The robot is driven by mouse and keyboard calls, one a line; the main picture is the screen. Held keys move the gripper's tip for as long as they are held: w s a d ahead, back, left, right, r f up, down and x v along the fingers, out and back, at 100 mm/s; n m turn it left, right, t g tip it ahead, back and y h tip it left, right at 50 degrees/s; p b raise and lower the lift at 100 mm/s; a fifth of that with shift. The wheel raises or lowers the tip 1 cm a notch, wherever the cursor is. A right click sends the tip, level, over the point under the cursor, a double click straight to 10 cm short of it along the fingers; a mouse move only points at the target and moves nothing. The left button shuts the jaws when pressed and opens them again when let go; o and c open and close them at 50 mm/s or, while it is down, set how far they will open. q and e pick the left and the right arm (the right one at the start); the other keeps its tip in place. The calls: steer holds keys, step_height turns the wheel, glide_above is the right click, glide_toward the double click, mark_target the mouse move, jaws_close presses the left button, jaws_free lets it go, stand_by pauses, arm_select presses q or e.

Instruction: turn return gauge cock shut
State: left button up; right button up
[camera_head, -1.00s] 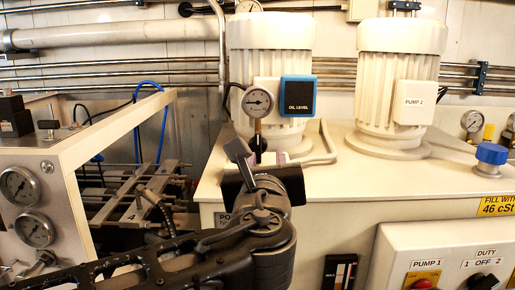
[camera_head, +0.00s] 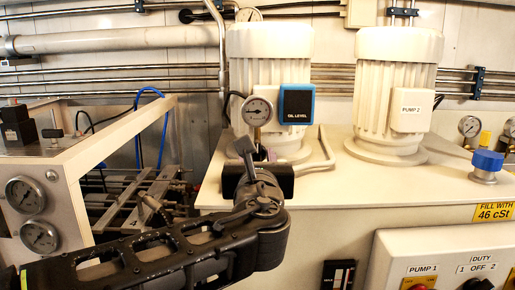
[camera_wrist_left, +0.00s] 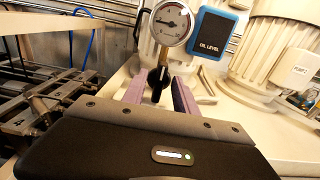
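The return gauge (camera_head: 257,110) is a round white dial on a brass stem in front of the left pump motor; it also shows in the left wrist view (camera_wrist_left: 170,22). Below it, the cock's black handle (camera_wrist_left: 157,80) points down. My left gripper (camera_head: 257,155) is just below the gauge. In the left wrist view its two purple-padded fingers (camera_wrist_left: 160,95) stand apart, one on each side of the handle, with gaps visible. In the head view the gripper mostly hides the handle. My right gripper is out of view.
The blue OIL LEVEL box (camera_head: 297,104) sits right of the gauge, close by. A bent pale pipe (camera_head: 326,150) runs over the tank top (camera_head: 400,185). A panel with two gauges (camera_head: 40,205) stands at left. The PUMP 2 motor (camera_head: 398,90) is further right.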

arm_select(q)
steer(key=shift+w, duration=1.15)
steer(key=shift+c, duration=0.2)
jaws_close()
